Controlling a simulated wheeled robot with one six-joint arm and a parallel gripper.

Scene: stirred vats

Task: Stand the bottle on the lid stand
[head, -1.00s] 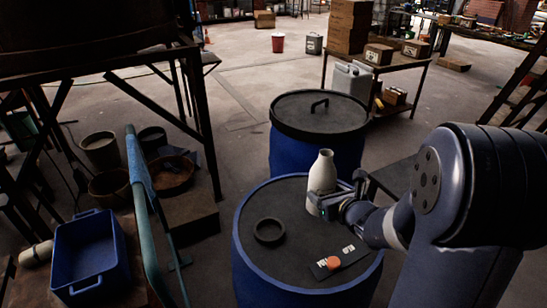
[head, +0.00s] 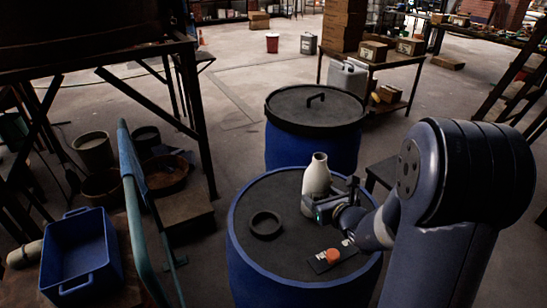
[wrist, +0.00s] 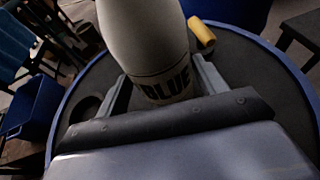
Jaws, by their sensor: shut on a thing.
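The bottle (head: 317,178) is pale grey-white with a narrow neck and stands upright at the blue vat's dark top. My gripper (head: 325,204) is shut on its lower body, from the right. In the wrist view the bottle (wrist: 148,40) sits between my two fingers (wrist: 163,84), with the dark word "BLUE" low on it. Its base is hidden, so I cannot tell whether it touches the top. A black ring (head: 252,226), apparently the lid stand, lies empty to the left and nearer the front. It also shows, dark, in the wrist view (wrist: 84,107).
The blue vat (head: 262,272) has a raised rim. A dark plate with white labels (head: 319,265) and an orange cap (head: 333,255) lie at its front right. A lidded vat (head: 314,142) stands behind. A blue-green rail (head: 137,225) and blue tub (head: 82,262) are left.

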